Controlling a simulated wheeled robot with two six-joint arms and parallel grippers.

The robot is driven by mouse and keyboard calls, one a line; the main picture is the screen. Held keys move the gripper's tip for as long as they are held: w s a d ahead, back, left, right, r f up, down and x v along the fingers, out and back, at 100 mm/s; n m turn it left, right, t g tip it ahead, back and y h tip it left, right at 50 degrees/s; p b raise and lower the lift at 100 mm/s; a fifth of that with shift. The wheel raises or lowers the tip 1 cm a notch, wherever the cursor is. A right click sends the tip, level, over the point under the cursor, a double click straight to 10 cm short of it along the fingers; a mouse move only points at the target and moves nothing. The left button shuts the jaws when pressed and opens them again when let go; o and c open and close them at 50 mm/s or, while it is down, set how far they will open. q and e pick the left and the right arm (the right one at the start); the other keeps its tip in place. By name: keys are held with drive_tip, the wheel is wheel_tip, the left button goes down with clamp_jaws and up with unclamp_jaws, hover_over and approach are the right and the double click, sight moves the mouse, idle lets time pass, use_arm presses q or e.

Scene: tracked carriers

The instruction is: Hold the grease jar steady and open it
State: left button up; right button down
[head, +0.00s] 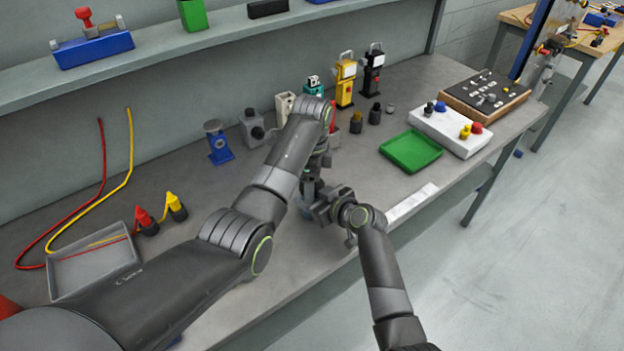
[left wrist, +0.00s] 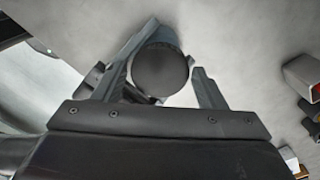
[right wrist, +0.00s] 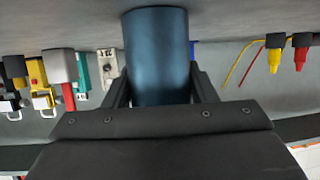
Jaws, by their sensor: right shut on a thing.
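The grease jar has a dark blue cylindrical body (right wrist: 157,58) and a round black lid (left wrist: 160,72). It stands upright near the front edge of the bench; in the head view my arms mostly hide it. My right gripper (right wrist: 157,85) is shut on the jar body from the side, one finger on each side. My left gripper (left wrist: 170,65) is above the jar, pointing down. Its fingers are spread on either side of the lid, with a narrow gap at the right finger. The lid sits between them, and no firm contact shows.
A green tray (head: 411,151) and a white block with coloured knobs (head: 449,131) lie to the right. A grey tray (head: 95,268) with cables is at left. Several fixtures stand behind, including a blue stand (head: 218,143) and a yellow device (head: 345,80). A shelf (head: 200,42) runs above.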

use_arm(q)
drive_tip(key=shift+o, duration=1)
drive_tip(key=shift+r, duration=2.25)
drive_tip(key=shift+c, duration=0.5)
drive_tip(key=m, duration=0.1)
drive_tip(key=r+m, duration=0.1)
drive_tip(key=m, duration=0.2)
drive_tip(key=shift+r, duration=0.35)
drive_tip(key=m, duration=0.1)
drive_tip(key=r+m, duration=0.1)
drive_tip(key=m, duration=0.3)
drive_tip(key=shift+r, duration=0.35)
drive_tip(key=shift+f, duration=4)
drive_tip(key=shift+c, duration=0.2)
drive_tip(key=c, duration=0.9)
drive_tip(key=n, duration=0.4)
drive_tip(key=shift+c, duration=0.3)
drive_tip(key=n, duration=0.6)
drive_tip(key=shift+r, duration=0.1)
